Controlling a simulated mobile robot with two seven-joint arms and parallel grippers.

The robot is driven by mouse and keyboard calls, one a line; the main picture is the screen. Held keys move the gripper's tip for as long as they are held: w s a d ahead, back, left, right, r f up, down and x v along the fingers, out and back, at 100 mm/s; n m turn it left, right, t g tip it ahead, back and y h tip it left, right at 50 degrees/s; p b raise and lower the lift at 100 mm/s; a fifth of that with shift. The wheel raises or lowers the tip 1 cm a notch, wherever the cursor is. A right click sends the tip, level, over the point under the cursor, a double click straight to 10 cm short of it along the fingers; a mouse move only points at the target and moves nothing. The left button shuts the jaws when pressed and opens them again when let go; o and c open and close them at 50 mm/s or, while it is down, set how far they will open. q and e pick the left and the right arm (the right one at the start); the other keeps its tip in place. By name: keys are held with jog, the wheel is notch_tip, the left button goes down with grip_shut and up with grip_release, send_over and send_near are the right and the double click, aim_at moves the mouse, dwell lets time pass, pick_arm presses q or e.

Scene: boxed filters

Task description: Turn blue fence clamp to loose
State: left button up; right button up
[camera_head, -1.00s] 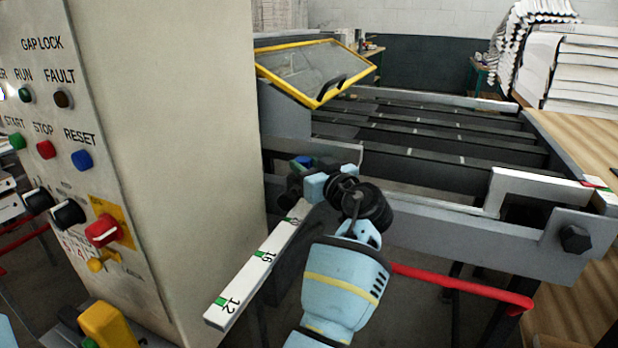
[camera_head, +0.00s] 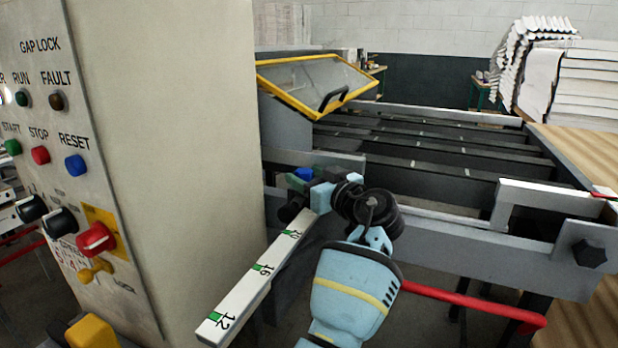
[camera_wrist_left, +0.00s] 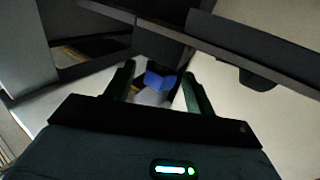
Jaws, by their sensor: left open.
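In the left wrist view the clamp (camera_wrist_left: 158,80) shows between the two dark fingertips of my open left gripper (camera_wrist_left: 158,88). My right gripper is not in view.
The beige cabinet (camera_head: 165,150) with its button panel (camera_head: 75,170) stands close on the left. A grey frame rail (camera_head: 480,240) and a red bar (camera_head: 470,300) lie right of my arm. A yellow-framed guard (camera_head: 318,84) is behind, and stacked white filters (camera_head: 585,85) stand far right.

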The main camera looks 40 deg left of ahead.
pick_arm(q)
jog(key=shift+d, duration=0.25)
jog(key=v, duration=0.7)
jog(key=shift+d+b, duration=0.2)
jog(key=shift+b, duration=0.15)
jog(key=shift+s, duration=0.1)
